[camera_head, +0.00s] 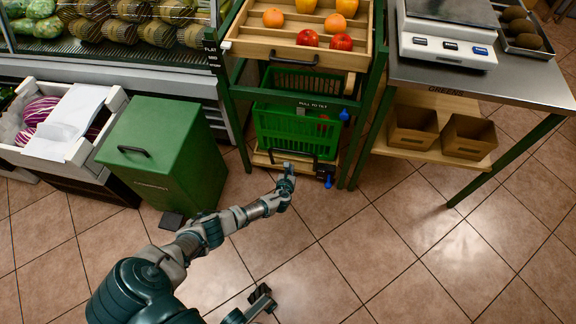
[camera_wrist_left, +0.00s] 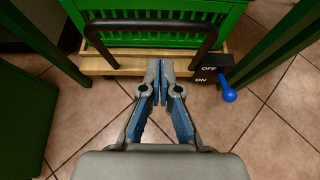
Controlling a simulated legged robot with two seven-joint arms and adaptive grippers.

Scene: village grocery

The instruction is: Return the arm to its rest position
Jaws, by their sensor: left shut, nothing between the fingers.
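My left gripper (camera_head: 287,172) reaches in from the lower left and hangs in front of the green crate (camera_head: 292,131) on the lower shelf of the stand. In the left wrist view the left gripper (camera_wrist_left: 160,68) is shut and empty, with its fingertips together.
A switch box (camera_wrist_left: 208,76) with a blue lever (camera_wrist_left: 228,94) is right of the gripper. A green bin (camera_head: 165,150) stands left of my arm. A metal table (camera_head: 420,75) is at the right. The tiled floor (camera_head: 420,250) at the lower right is clear.

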